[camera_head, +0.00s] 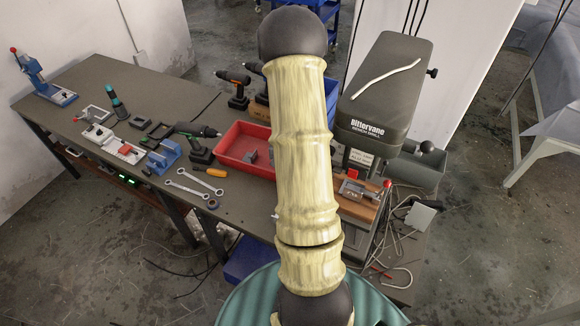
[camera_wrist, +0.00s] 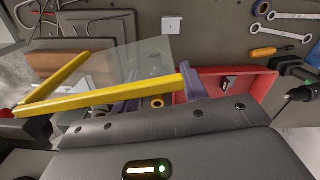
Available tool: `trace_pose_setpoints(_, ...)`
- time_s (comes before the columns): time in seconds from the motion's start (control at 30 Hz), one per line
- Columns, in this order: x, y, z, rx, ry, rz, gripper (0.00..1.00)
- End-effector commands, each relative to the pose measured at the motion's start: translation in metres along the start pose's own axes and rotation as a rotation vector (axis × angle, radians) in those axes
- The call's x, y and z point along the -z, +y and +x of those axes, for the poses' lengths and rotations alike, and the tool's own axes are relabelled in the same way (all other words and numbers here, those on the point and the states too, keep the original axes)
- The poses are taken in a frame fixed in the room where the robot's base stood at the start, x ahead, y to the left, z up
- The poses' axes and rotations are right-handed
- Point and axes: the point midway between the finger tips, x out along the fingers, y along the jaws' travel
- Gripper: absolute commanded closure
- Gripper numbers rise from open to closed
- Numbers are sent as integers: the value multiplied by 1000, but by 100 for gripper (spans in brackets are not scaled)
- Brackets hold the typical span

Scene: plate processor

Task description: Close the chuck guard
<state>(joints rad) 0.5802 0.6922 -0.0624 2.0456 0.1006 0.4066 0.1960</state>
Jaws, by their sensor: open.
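The chuck guard shows in the wrist view as a clear panel (camera_wrist: 130,62) with a yellow frame (camera_wrist: 110,90). The frame's long bar slants across the left half of the picture. A second bar runs up and right from its left end. My gripper (camera_wrist: 157,94) is open, with purple fingers either side of a small yellow ring. The bar passes close to both fingers. I cannot tell whether they touch it. In the head view the grey-green Bittervane drill press (camera_head: 390,85) stands right of my pale arm. Guard and gripper cannot be made out there.
A red tray (camera_head: 247,148) lies on the bench left of my arm. A vise (camera_head: 352,189) with a red-knobbed handle sits on a wooden block below the press head. Cordless drills (camera_head: 236,88), wrenches (camera_head: 199,185) and other tools cover the bench.

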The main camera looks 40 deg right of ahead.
Motion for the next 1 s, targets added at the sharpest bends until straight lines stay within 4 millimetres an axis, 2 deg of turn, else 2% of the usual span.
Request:
trace_pose_setpoints(0.27,0,0,1,0,0,0,56)
trace_pose_setpoints(0.5,0,0,1,0,0,0,100)
trace_pose_setpoints(0.83,0,-2,1,0,0,-13,100)
trace_pose_setpoints(1.0,0,-10,2,0,0,-57,100)
